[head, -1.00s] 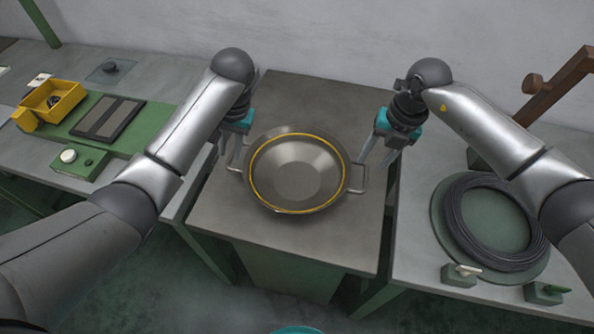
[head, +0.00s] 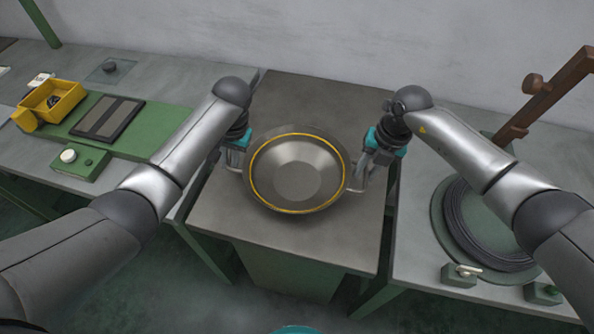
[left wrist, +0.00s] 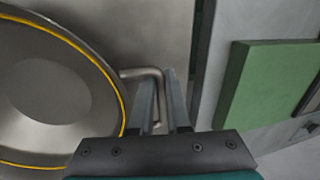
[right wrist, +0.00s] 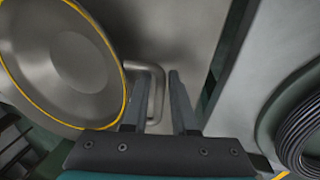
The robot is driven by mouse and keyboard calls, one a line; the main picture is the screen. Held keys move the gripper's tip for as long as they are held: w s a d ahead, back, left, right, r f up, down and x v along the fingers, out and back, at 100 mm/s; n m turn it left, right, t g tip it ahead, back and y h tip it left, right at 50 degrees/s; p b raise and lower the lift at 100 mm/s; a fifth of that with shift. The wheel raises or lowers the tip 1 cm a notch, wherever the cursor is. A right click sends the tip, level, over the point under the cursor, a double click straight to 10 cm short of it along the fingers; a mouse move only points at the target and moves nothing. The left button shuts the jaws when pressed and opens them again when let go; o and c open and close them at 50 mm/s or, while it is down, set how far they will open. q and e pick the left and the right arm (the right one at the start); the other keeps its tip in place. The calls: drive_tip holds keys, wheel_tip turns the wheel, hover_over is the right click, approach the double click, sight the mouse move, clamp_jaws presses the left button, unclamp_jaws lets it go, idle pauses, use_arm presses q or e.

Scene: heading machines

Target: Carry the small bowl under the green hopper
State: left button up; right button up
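The bowl (head: 297,178) is a wide metal bowl with a yellow ring inside its rim and a loop handle on each side. It sits upright on the middle metal table. My left gripper (head: 236,160) is at its left handle; in the left wrist view the open fingers (left wrist: 165,95) stand on either side of the handle bar (left wrist: 150,73). My right gripper (head: 360,177) is at the right handle; in the right wrist view its open fingers (right wrist: 156,95) straddle that handle (right wrist: 145,67). I cannot make out a green hopper in any view.
The left bench holds a yellow bin (head: 53,100), a dark plate (head: 107,117) on a green board and a green button box (head: 80,162). The right bench has a black cable coil (head: 480,225) and a brown post (head: 548,98). The middle table (head: 300,95) is bare behind the bowl.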

clamp_jaws()
idle(1.2)
